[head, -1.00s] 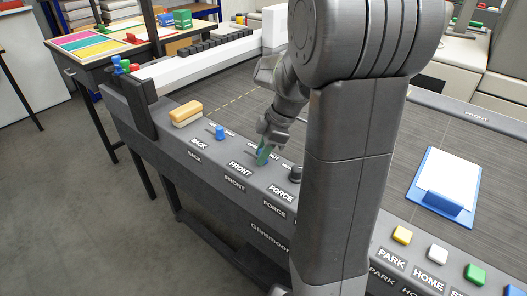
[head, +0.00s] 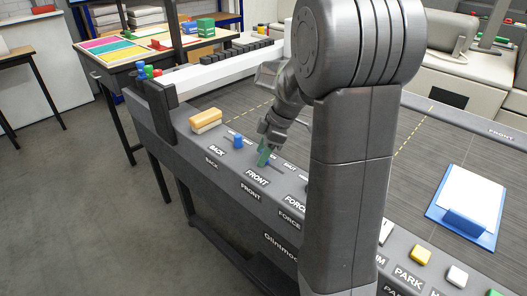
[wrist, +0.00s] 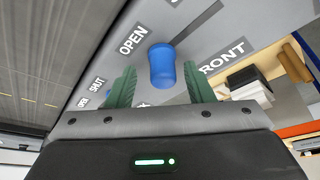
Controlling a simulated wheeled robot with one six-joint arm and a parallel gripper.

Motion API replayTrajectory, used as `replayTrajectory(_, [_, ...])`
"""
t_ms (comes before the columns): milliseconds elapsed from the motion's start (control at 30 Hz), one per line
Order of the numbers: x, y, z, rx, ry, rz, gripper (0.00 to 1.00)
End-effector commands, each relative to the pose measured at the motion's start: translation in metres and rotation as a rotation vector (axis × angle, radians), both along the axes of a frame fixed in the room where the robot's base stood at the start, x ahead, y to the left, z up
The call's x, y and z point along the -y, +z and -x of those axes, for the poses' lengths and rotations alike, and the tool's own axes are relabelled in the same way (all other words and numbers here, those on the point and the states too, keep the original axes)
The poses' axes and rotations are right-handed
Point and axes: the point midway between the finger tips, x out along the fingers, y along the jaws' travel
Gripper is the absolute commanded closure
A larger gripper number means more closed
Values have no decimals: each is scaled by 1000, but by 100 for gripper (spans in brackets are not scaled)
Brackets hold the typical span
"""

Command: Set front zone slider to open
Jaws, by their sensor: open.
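The front zone slider is a blue knob (wrist: 162,66) on the grey control panel, beside the printed word OPEN (wrist: 132,40) in the wrist view. Its slot runs from the knob to the upper right, so the knob is near the OPEN end. The FRONT label (wrist: 224,56) lies to its right, and in the head view the FRONT label (head: 257,178) is just below my gripper. My gripper (head: 265,155) is down at the knob, with its green fingers (wrist: 158,88) apart, one on each side of it. I cannot tell whether a finger touches it. In the head view the knob is mostly hidden.
Left of my gripper are the BACK slider's blue knob (head: 238,141) and a tan-and-white block (head: 206,121). A clipboard (head: 468,205) lies on the belt at right. Yellow (head: 421,254) and white (head: 457,275) buttons sit at the near right of the panel.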

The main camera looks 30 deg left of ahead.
Motion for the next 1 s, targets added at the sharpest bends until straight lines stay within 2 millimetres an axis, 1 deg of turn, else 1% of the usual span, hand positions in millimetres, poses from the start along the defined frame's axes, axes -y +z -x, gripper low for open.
replayTrajectory(133, [2, 4, -1, 0, 0, 0, 52])
replayTrajectory(267, [7, 22, -5, 4, -1, -2, 52])
replayTrajectory(600, [32, 92, -20, 3, -1, -3, 52])
replayTrajectory(700, [38, 108, -23, 2, -1, -2, 52])
replayTrajectory(833, [43, 121, -25, 1, 0, -2, 52])
replayTrajectory(1000, [46, 128, -26, 1, 1, -1, 52])
